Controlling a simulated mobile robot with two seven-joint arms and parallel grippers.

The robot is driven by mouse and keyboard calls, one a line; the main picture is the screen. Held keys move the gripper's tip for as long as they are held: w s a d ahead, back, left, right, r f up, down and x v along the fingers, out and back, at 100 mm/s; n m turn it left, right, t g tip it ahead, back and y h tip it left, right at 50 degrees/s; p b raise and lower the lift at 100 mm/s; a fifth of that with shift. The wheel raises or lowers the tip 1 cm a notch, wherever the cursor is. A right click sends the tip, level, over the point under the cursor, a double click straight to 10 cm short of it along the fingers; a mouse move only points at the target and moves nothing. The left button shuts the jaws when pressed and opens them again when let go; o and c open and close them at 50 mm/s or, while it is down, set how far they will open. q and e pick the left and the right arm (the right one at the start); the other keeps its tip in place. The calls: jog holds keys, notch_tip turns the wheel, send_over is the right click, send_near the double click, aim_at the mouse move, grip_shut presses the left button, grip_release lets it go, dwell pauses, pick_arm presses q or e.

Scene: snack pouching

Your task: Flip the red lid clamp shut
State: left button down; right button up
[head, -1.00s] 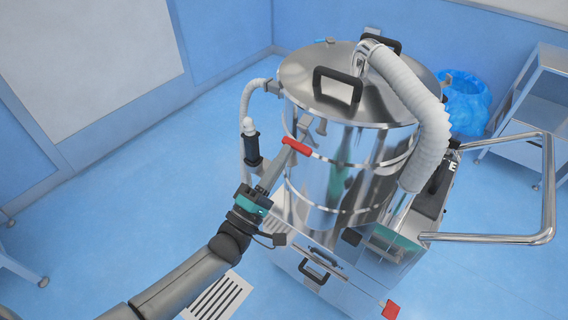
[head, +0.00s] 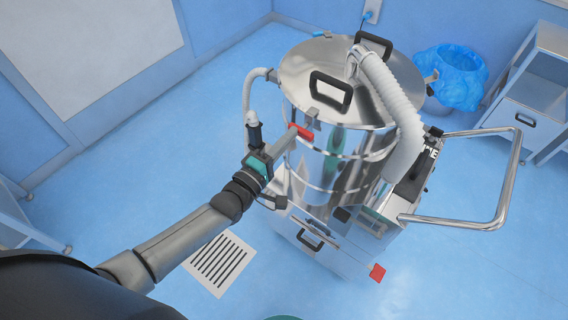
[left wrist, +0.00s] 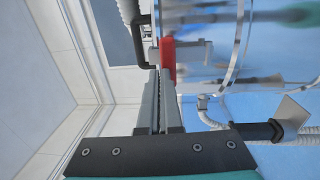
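The red lid clamp (head: 301,132) is a small red handle on the left front of the steel drum, just under the rim of its round lid (head: 310,64). A metal latch links it to the rim. In the left wrist view the red handle (left wrist: 167,61) stands beside the drum wall, at my fingertips. My left gripper (head: 288,138) reaches up to the clamp from the lower left. Its two fingers (left wrist: 157,78) lie close together with only a thin gap, tips at the handle's lower end. I cannot tell whether they touch it. My right gripper is out of view.
A ribbed white hose (head: 392,103) runs down the drum's right side. A steel push handle (head: 507,180) juts out at right. A blue-lined bin (head: 451,78) stands behind, near a shelf unit. Floor at the left is clear around a drain grate (head: 219,264).

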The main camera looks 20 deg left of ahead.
pick_arm(q)
jog(key=shift+w+r, duration=0.25)
jog(key=shift+r, duration=0.25)
dwell(0.3)
jog(key=shift+s+d, duration=0.1)
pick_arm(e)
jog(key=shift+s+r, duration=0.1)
